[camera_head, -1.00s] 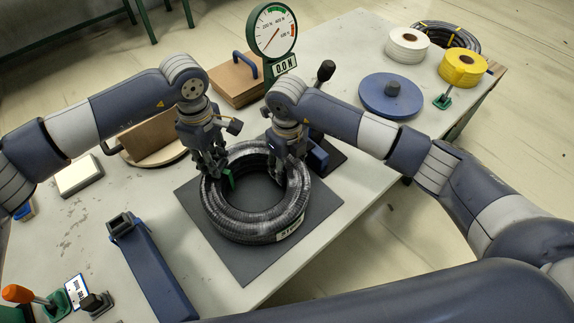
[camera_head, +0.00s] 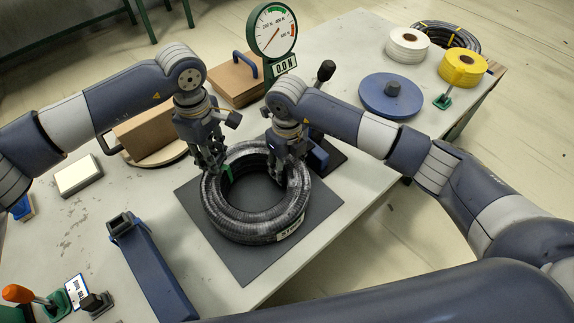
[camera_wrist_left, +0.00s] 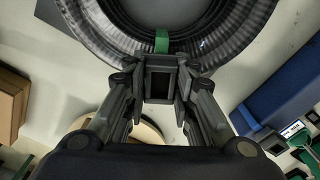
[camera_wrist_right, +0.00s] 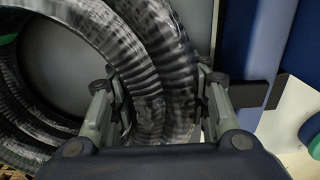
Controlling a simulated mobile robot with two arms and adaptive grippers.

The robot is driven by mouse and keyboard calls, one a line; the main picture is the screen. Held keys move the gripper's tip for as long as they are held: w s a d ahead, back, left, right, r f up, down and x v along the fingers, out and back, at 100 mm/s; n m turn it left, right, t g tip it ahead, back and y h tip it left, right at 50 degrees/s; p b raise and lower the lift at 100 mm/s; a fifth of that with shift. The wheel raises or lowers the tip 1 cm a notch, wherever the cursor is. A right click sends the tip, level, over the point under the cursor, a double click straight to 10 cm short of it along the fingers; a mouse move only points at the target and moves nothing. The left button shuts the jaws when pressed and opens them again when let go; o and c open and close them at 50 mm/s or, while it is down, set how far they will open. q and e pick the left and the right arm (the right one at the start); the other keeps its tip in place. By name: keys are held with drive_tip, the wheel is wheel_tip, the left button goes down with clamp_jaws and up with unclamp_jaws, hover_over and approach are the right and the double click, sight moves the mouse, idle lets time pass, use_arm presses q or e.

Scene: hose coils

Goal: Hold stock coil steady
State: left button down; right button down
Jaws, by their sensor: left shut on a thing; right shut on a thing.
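The stock coil (camera_head: 256,226), a black ribbed hose ring with a white label (camera_head: 291,228), lies flat on a dark square mat (camera_head: 245,265). My right gripper (camera_head: 287,172) is shut around the coil's right-back side; the right wrist view shows its fingers on both sides of the hose (camera_wrist_right: 160,75). My left gripper (camera_head: 220,170) is at the coil's left-back side with its fingers close together. A green strap (camera_wrist_left: 162,40) is at its fingertips and appears pinched there, though the grip is partly hidden. The coil also shows in the left wrist view (camera_wrist_left: 235,45).
A round dial gauge (camera_head: 273,30) reading 0.0 N stands behind the coil. A blue box-section bar (camera_head: 152,270) lies left of the mat. A blue disc (camera_head: 391,96), white roll (camera_head: 408,46) and yellow roll (camera_head: 463,68) sit at the right back.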

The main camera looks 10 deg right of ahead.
use_arm(q)
drive_tip(key=shift+r, duration=2.2)
wheel_tip(320, 180, up, 6)
drive_tip(key=shift+r, duration=0.15)
wheel_tip(320, 180, up, 9)
idle(0.5)
idle(0.4)
use_arm(e)
drive_tip(key=c, duration=0.8)
unclamp_jaws()
